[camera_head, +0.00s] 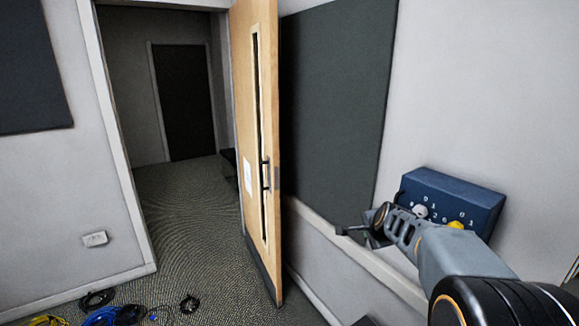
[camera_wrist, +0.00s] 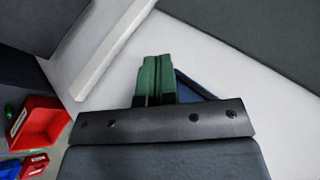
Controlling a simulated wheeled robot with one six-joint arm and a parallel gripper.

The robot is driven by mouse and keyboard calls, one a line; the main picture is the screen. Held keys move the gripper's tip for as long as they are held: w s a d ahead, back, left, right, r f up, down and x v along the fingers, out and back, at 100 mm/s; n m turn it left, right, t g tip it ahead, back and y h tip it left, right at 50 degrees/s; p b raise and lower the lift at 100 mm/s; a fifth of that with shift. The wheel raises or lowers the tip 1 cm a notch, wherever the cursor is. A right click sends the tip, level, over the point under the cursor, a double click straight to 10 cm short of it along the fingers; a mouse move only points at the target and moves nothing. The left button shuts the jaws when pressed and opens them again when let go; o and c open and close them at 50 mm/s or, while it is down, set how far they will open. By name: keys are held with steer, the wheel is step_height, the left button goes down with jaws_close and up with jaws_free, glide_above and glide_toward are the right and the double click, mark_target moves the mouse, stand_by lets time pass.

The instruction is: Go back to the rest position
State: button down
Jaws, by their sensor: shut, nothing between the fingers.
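My gripper (camera_head: 352,232) reaches out from the right side of the head view, held up in the air in front of the wall. In the wrist view its two green fingers (camera_wrist: 157,77) are pressed together with nothing between them. In the head view the arm passes in front of a dark blue box (camera_head: 455,190) with white digits and knobs, hiding part of its lower left. A blue edge (camera_wrist: 192,88) shows just behind the fingers in the wrist view; I cannot tell how far off it is.
A wooden door (camera_head: 257,140) stands open beside a doorway. Blue cable (camera_head: 103,317) and black cable (camera_head: 97,298) lie on the floor at lower left. Red bins (camera_wrist: 42,118) show at the wrist view's left. The carpet (camera_head: 190,230) through the doorway is clear.

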steer(key=s+a+n+g, duration=0.1)
steer(key=s+a+n, duration=0.2)
steer(key=s, duration=0.6)
steer(key=s+a+f+n+g, duration=0.1)
steer(key=s+a+n+g, duration=0.1)
steer(key=s+n, duration=0.5)
steer(key=s+a+f+n+g, duration=0.1)
steer(key=s+a+n, duration=0.3)
steer(key=s, duration=0.6)
steer(key=shift+s+a+n, duration=0.25)
steer(key=shift+s+n, duration=0.15)
steer(key=shift+n, duration=0.5)
steer(key=shift+f, duration=0.1)
